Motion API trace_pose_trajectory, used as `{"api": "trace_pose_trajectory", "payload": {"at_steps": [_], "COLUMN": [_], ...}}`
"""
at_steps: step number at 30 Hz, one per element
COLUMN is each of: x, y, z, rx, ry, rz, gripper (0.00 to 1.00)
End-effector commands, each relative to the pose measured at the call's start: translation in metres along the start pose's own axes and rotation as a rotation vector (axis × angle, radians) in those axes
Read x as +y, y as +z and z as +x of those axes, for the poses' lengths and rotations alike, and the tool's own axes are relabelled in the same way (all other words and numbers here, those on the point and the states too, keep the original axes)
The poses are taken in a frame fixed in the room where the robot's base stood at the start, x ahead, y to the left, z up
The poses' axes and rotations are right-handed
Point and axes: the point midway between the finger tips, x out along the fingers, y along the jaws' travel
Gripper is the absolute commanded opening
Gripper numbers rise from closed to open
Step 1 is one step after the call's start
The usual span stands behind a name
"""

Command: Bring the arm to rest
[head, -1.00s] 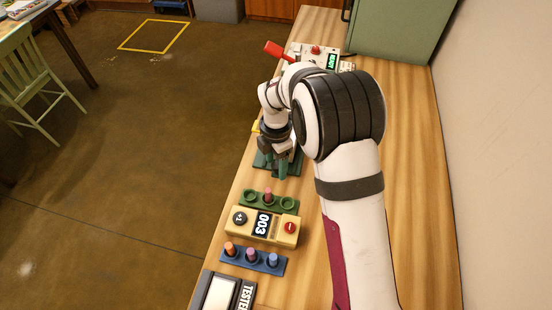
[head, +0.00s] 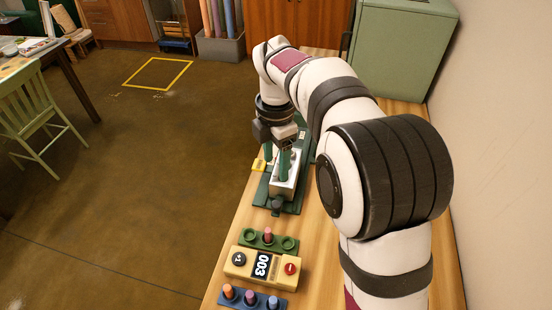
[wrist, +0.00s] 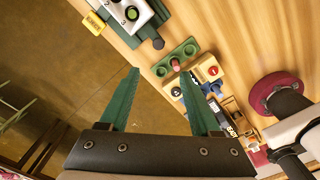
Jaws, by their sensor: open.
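My arm reaches away from the head camera over the wooden table and bends down at the wrist. In the head view my gripper (head: 278,165) points down, in front of a pale metal device on a green base (head: 275,207). Its green fingers are apart with nothing between them. In the wrist view my gripper (wrist: 159,73) shows two spread fingers, with floor and table edge beyond them. The numbered device (wrist: 128,14) lies at the upper left there, apart from the fingers. The gap between gripper and device is hard to judge in the head view.
A green rack (head: 251,237) holds one red peg. Near it are a yellow counter (head: 238,261) reading 003 and a blue rack (head: 250,305) with several pegs. A green cabinet (head: 405,45) stands at the back and a wall (head: 510,120) at the right.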

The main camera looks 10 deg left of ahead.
Motion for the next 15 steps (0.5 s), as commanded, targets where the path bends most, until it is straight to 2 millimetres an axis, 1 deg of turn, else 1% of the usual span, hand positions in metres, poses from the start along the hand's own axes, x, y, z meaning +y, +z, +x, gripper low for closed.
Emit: {"api": "trace_pose_trajectory", "payload": {"at_steps": [5, 7, 8, 10, 11, 12, 13, 14, 15], "x": [0.0, -0.009, -0.018, -0.056, -0.078, -0.111, -0.136, -0.16, -0.191], "y": [0.0, 0.003, 0.005, 0.011, 0.012, 0.012, 0.009, 0.004, -0.004], "z": [0.0, -0.004, -0.009, -0.025, -0.032, -0.039, -0.043, -0.044, -0.043], "rx": [0.0, 0.004, 0.008, 0.026, 0.036, 0.053, 0.065, 0.079, 0.095], "ry": [0.0, 0.0, 0.002, 0.004, 0.003, 0.0, -0.005, -0.013, -0.026], "rz": [0.002, 0.071, 0.147, 0.45, 0.624, 0.887, 1.091, 1.293, 1.556], "gripper": [0.64, 0.64, 0.64, 0.64, 0.64, 0.64, 0.64, 0.64, 0.64]}}
